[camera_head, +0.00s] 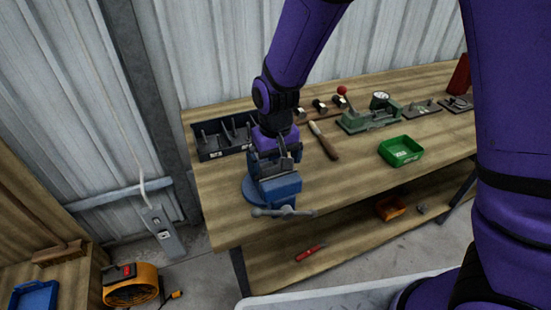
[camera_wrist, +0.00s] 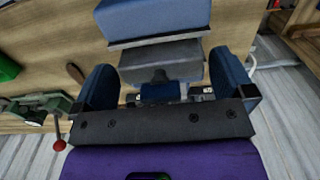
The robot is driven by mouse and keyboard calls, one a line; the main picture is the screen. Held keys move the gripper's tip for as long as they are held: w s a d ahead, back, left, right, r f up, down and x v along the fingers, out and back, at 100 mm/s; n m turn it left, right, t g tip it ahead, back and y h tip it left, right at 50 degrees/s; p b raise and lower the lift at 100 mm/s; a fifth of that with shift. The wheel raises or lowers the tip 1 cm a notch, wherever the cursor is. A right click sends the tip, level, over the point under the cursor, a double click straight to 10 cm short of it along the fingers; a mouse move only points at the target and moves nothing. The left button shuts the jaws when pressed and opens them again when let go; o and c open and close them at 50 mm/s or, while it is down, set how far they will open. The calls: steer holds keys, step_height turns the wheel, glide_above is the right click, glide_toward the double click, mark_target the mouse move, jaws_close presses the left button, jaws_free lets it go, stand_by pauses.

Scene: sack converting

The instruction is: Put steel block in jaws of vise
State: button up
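The blue vise (camera_head: 283,186) stands at the front left of the workbench, its bar handle towards the front edge. My gripper (camera_head: 284,158) points down right over its jaws. In the wrist view, the vise's blue front jaw (camera_wrist: 160,18) is at the top, with a pale jaw edge. A grey block-like piece (camera_wrist: 135,62) lies just below it, between my widely spread fingers (camera_wrist: 162,70). It may be the steel block or part of the vise; I cannot tell which. No separate steel block is distinguishable elsewhere.
A black bin (camera_head: 212,152) with upright pieces stands left behind the vise. A wooden-handled tool (camera_head: 325,142), a green fixture (camera_head: 370,121) and a green tray (camera_head: 401,151) are to the right. Bare bench top lies between vise and tray.

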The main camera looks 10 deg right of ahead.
step_height(320, 180, up, 12)
steer(key=s+d+r+m+t+y, duration=0.1)
steer(key=s+d+r, duration=0.2)
steer(key=d+r, duration=0.35)
steer(key=s+d+r+m+t, duration=0.1)
steer(key=s+d+r, duration=0.2)
steer(key=d+r, duration=0.35)
steer(key=s+d+r+m+t+h, duration=0.1)
steer(key=s+d+r+t, duration=0.1)
steer(key=s+d, duration=0.9)
steer(key=shift+s+d+t, duration=0.3)
steer(key=shift+s+t, duration=0.3)
steer(key=shift+s, duration=0.15)
